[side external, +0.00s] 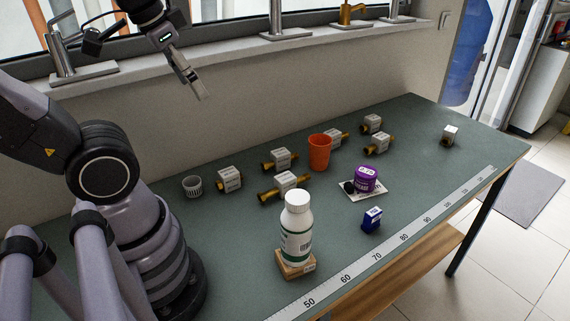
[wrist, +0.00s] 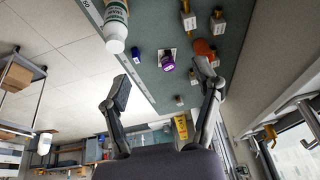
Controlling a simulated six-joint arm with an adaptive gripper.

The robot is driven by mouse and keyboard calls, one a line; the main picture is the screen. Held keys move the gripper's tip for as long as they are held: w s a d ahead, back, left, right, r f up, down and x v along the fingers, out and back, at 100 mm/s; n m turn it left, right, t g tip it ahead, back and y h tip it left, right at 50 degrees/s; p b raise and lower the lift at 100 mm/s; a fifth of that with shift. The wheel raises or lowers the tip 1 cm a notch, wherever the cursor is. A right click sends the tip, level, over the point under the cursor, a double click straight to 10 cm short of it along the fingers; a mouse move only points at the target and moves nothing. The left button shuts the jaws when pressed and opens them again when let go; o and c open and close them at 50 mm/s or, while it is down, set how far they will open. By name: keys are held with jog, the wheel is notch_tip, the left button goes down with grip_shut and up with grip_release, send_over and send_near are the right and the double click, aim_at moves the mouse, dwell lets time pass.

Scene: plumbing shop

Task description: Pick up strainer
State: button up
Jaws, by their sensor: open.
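A small grey-white slotted cup that looks like the strainer (side external: 192,186) stands on the green bench in the side view, near my arm's base and left of a boxed brass fitting. I cannot make it out in the wrist view. My gripper (side external: 192,82) is high above the bench, well above the strainer and apart from everything. The wrist view shows my gripper (wrist: 164,82) with its two fingers spread and nothing between them.
Several labelled brass fittings (side external: 229,179) stand along the back, with an orange cup (side external: 320,153) among them. A white bottle (side external: 297,228) on a wooden block, a purple jar (side external: 366,179) and a blue box (side external: 372,219) stand towards the front. A wall and window ledge (side external: 230,58) run behind.

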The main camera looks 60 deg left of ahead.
jog(key=a+f+g+y, duration=0.3)
jog(key=a+f+g, duration=0.3)
jog(key=m+t+y, duration=0.2)
jog(key=m+y, duration=1.2)
jog(key=m, duration=0.4)
send_over(195, 187)
jog(key=d, duration=0.3)
notch_tip(195, 187, down, 24)
jog(key=f, duration=0.8)
jog(key=shift+a+f, duration=0.1)
jog(key=shift+a, duration=0.15)
jog(key=shift+a+g, duration=0.4)
jog(key=shift+a, duration=0.1)
jog(key=shift+a+r, duration=0.2)
jog(key=shift+a, duration=2.95)
jog(key=c, duration=0.6)
